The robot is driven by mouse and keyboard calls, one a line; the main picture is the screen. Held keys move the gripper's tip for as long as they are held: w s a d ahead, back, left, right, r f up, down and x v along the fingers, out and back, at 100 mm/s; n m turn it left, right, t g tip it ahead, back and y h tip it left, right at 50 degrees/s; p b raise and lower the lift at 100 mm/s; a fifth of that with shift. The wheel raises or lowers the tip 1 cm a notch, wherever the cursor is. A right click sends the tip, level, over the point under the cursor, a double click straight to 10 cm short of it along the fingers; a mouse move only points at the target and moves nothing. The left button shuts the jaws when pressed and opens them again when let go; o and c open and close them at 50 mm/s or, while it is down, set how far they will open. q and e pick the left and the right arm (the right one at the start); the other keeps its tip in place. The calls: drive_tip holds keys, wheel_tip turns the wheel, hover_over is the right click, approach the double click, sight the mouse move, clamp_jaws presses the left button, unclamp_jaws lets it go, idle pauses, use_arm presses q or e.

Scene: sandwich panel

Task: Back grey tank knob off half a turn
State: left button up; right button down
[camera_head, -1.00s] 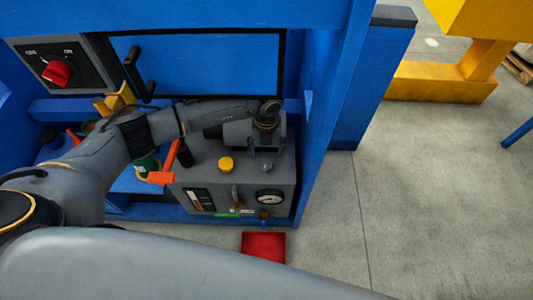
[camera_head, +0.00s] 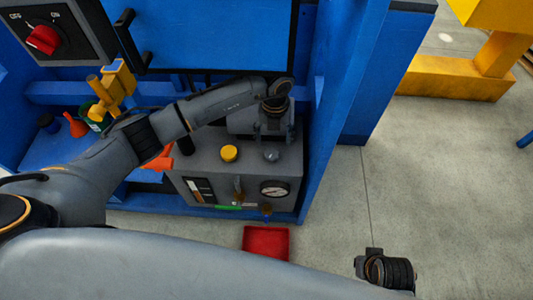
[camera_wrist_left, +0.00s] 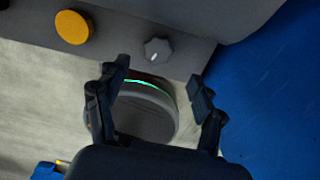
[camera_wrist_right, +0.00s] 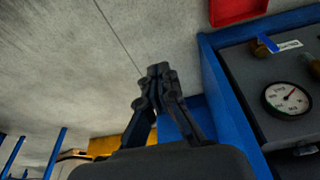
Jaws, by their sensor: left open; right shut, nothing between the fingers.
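The grey knob (camera_head: 271,155) sits on top of the grey tank (camera_head: 205,168), right of a yellow cap (camera_head: 229,153). In the left wrist view the knob (camera_wrist_left: 158,50) is lobed with a pale mark, and the yellow cap (camera_wrist_left: 72,27) is left of it. My left gripper (camera_head: 273,138) is above the tank, just behind the knob in the head view. Its open fingers (camera_wrist_left: 155,80) are apart from the knob, which shows beyond the fingertips. My right gripper (camera_wrist_right: 160,72) is shut and empty, over the floor right of the tank; its wrist shows at the head view's lower right.
The tank front carries a gauge (camera_head: 274,188) and a small valve (camera_head: 266,209). A red tray (camera_head: 265,242) lies on the floor below. A blue frame post (camera_head: 325,110) stands right of the tank. A red switch (camera_head: 43,40) is upper left.

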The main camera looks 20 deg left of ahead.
sight(272, 153)
use_arm(q)
drive_tip(key=shift+a+b, duration=0.15)
drive_tip(key=shift+b, duration=0.35)
drive_tip(key=shift+f, duration=0.15)
wheel_tip(272, 153, down, 6)
drive_tip(key=shift+s+b, duration=0.1)
drive_tip(key=shift+b, duration=0.6)
drive_tip(key=shift+f, duration=0.55)
use_arm(e)
drive_tip(key=w+v, duration=0.1)
drive_tip(key=v, duration=0.9)
drive_tip(key=shift+w+r+t, duration=0.3)
drive_tip(key=shift+r, duration=0.15)
drive_tip(key=shift+a, duration=0.15)
